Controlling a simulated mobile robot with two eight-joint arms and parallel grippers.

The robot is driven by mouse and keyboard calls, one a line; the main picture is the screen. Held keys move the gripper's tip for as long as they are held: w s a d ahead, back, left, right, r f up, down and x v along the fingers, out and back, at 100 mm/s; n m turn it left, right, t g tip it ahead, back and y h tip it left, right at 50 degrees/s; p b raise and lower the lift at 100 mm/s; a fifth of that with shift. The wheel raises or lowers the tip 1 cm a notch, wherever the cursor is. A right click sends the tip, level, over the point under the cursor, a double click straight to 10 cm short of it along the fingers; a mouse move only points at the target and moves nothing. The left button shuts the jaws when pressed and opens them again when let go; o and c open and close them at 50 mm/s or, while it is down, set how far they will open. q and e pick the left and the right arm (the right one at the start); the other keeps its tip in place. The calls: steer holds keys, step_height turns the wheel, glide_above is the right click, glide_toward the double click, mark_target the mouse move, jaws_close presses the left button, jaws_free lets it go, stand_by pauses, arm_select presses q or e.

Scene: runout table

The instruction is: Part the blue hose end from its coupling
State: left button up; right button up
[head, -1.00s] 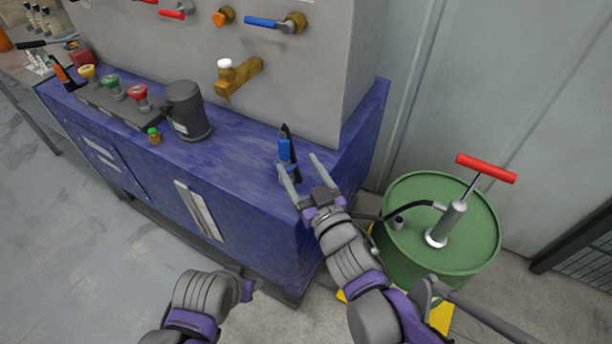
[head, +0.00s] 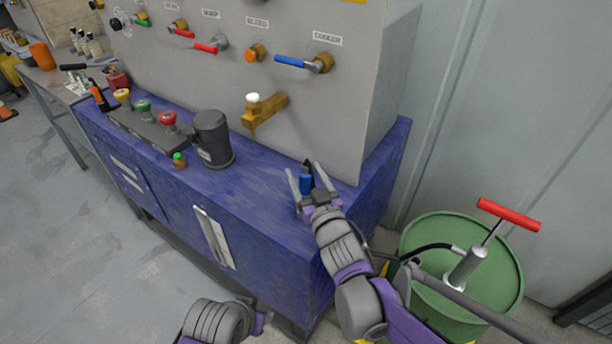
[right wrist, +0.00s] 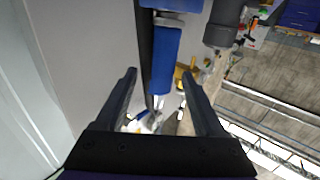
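The blue hose end (head: 306,184) stands on the blue bench near its front right corner, with a dark part above it. In the right wrist view it is a blue sleeve (right wrist: 164,62) beside a dark upright strip. Another blue piece (right wrist: 175,4) shows at the top edge; I cannot tell which part is the coupling. My right gripper (head: 304,172) is open, its fingers on either side of the blue sleeve; the right wrist view (right wrist: 159,74) shows gaps at both fingers. My left arm is low in the head view; its gripper (head: 262,318) is barely visible.
The blue bench (head: 270,215) carries a dark grey canister (head: 213,140) and a row of coloured knobs. The grey panel (head: 330,120) behind has a brass tap (head: 264,111) and a blue-handled valve (head: 297,62). A green drum (head: 500,290) with a red-handled pump stands right.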

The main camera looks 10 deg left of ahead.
mark_target(305, 167)
jaws_close()
steer(key=shift+c, duration=2.4)
jaws_free()
jaws_close()
steer(key=shift+s+r+p, duration=0.15)
steer(key=shift+r+p, duration=1.95)
steer(key=shift+r, duration=1)
